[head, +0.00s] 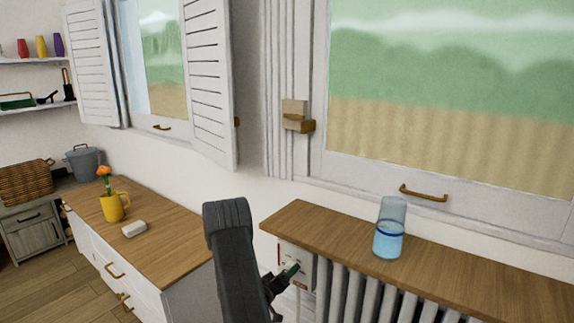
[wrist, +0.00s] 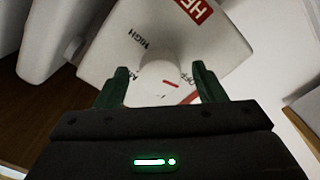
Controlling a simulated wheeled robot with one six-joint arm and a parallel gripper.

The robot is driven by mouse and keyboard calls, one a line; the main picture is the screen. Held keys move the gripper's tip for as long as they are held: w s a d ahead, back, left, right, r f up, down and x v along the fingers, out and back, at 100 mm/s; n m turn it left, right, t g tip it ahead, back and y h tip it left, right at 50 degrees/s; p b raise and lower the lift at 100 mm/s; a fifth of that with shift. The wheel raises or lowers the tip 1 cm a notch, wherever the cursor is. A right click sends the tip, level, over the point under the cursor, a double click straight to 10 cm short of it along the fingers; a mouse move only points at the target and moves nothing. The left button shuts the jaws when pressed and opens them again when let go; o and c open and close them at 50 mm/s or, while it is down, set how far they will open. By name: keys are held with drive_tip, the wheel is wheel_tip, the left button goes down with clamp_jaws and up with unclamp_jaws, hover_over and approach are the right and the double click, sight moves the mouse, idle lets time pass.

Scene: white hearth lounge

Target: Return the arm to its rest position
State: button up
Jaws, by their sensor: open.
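My arm rises at the lower middle of the head view, and my gripper (head: 292,270) is at its end, in front of a white control box under the wooden shelf. In the wrist view my gripper (wrist: 160,85) is open, with its two green fingers apart on either side of a round white knob (wrist: 163,80). The knob sits on the white control panel (wrist: 125,45), which has a red label and the words HIGH and OFF. A small red mark shows on the knob. I cannot tell whether the fingers touch it.
A glass of blue liquid (head: 389,230) stands on the wooden shelf (head: 475,268) above a white radiator (head: 345,292). At left, a wooden-topped cabinet (head: 165,245) holds a yellow mug (head: 115,207) with a flower and a small white block (head: 134,229). Open shutters (head: 208,80) flank the left window.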

drive_tip(key=shift+m, duration=1.1)
drive_tip(key=shift+a+f+b, duration=0.1)
drive_tip(key=shift+b, duration=0.2)
